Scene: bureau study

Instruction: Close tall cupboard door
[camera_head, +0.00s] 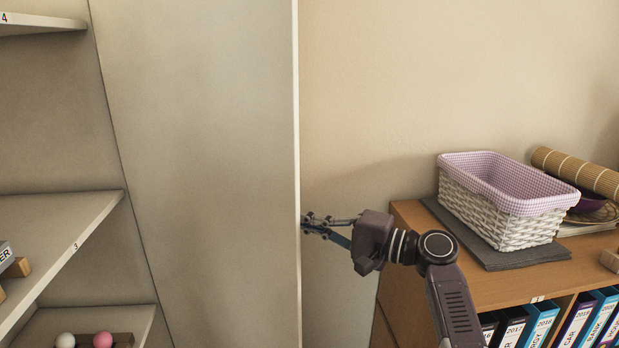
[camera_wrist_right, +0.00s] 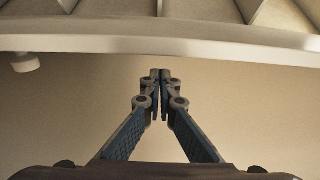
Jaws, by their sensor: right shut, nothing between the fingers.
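The tall cupboard's door (camera_head: 205,150) stands open in the head view, a plain pale panel right of the cupboard's shelves. Its narrow upright edge (camera_head: 297,120) is toward the middle of the picture. My right gripper (camera_head: 306,222) is just right of this edge, pointing left at it. Its fingers are together and empty; whether the tips touch the door is unclear. In the right wrist view, the shut fingertips (camera_wrist_right: 160,76) lie below a pale horizontal edge (camera_wrist_right: 160,45). My left gripper is not in view.
Cupboard shelves (camera_head: 62,225) at left hold small items, including a pink ball (camera_head: 103,340). At right, a wooden cabinet (camera_head: 480,285) bears a white wicker basket (camera_head: 495,208) on a grey mat, with binders (camera_head: 541,324) below. Bare wall lies behind my right gripper.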

